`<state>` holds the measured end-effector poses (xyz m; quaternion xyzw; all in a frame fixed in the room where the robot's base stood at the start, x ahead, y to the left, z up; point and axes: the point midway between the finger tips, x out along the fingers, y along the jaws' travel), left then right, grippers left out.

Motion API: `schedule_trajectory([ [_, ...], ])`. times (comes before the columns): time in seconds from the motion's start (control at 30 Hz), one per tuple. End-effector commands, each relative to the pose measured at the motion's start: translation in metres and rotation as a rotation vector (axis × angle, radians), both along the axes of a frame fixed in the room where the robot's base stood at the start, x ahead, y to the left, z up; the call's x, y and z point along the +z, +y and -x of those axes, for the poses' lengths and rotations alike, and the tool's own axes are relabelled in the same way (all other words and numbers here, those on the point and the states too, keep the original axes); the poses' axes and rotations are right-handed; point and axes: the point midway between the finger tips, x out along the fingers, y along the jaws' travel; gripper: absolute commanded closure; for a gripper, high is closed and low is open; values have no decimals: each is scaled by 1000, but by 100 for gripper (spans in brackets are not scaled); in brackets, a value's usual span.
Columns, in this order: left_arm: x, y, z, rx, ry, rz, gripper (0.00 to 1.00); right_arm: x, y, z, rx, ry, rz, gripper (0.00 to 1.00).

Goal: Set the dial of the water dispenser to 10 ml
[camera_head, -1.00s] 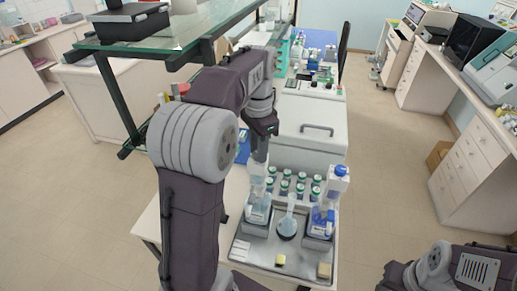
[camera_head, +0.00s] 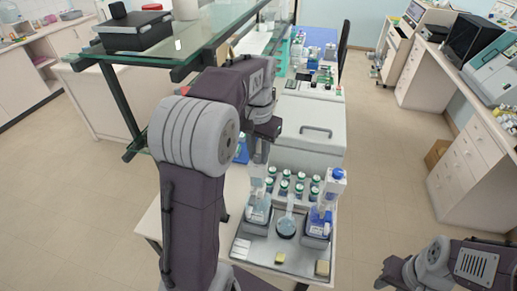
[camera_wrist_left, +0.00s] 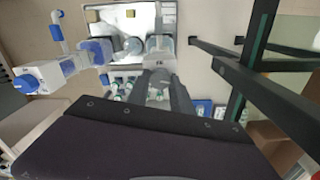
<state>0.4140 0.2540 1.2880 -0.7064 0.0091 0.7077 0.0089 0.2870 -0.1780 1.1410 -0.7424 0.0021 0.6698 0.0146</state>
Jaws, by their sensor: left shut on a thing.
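The water dispenser (camera_head: 258,214), a bottle with pale clear liquid, stands at the left of the grey tray (camera_head: 262,251) on the bench. My left gripper (camera_head: 262,165) reaches down over its top. In the left wrist view my left gripper (camera_wrist_left: 160,72) is shut on the top part of the water dispenser (camera_wrist_left: 160,42), seemingly its dial. The fingers hide the dial and its scale, so I cannot read the setting. The right arm shows at the lower right, but its gripper is out of view.
A second dispenser (camera_head: 320,218) with blue liquid and a blue cap stands at the tray's right. A round flask (camera_head: 287,225) stands between them. Several green-capped bottles (camera_head: 286,187) stand behind. A glass shelf (camera_head: 190,45) with dark posts is close to my left arm.

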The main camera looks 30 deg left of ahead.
Motion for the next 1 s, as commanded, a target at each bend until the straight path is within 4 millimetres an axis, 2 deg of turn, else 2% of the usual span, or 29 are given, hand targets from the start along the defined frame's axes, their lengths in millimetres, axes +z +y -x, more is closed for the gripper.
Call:
schedule_trajectory([
  [0.4, 2, 0, -1, 226, -4, 0, 100, 13, 0, 0, 0, 0, 0, 64],
  [1.0, 1, 0, -1, 278, -3, 0, 100, 14, 0, 0, 0, 0, 0, 64],
])
